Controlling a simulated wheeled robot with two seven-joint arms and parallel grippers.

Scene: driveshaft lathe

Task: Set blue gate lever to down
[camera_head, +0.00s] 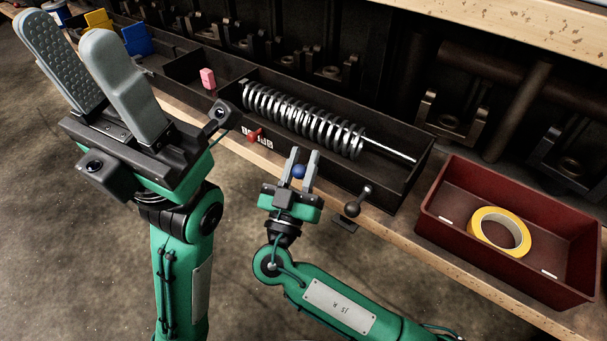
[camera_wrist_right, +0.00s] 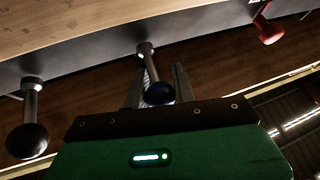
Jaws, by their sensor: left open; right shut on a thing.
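The blue gate lever shows as a dark blue ball knob (camera_head: 299,171) at the front of the long dark spring bin (camera_head: 395,185). My right gripper (camera_head: 304,156) is shut on this knob, with one grey finger on each side. In the right wrist view the knob (camera_wrist_right: 158,93) sits between the fingers (camera_wrist_right: 160,76), and its short metal stem runs to the bin's front wall. The fingers hide part of the lever, and I cannot tell its exact angle. My left gripper (camera_head: 100,80) is open and empty, raised in the foreground, away from the lever.
A red lever (camera_head: 254,136) stands left of the blue one and a black-knobbed lever (camera_head: 352,209) right of it. A coil spring (camera_head: 305,120) lies in the bin. A red tray (camera_head: 440,215) with yellow tape (camera_head: 480,222) is at right. A pink block (camera_head: 208,78) stands further left.

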